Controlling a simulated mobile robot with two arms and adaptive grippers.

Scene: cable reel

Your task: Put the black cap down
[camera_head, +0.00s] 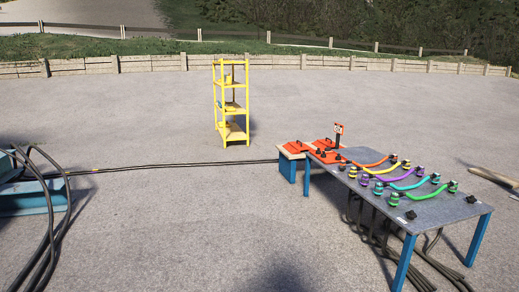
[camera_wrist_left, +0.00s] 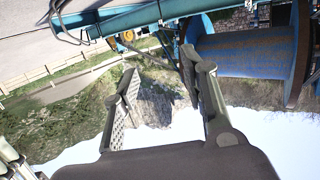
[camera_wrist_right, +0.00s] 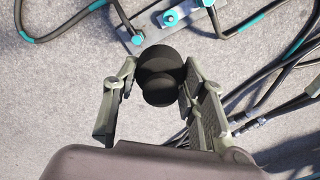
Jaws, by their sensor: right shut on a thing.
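The black cap (camera_wrist_right: 160,75) is a round, stepped black piece in the right wrist view. My right gripper (camera_wrist_right: 157,82) is shut on it, with one finger on each side, and holds it above the grey gravel ground. My left gripper (camera_wrist_left: 165,85) is open and empty in the left wrist view, its fingers wide apart. Neither gripper shows in the head view. The grey table (camera_head: 440,208) at the right of the head view carries several coloured cables with striped connectors and a few small black pieces, one (camera_head: 471,199) near its right edge.
Black cables with teal bands and a metal bracket (camera_wrist_right: 175,18) lie below my right gripper. A blue reel (camera_wrist_left: 250,55) is near the left wrist. A yellow shelf (camera_head: 231,105) stands behind open gravel. Black cables hang under the table and run across the ground.

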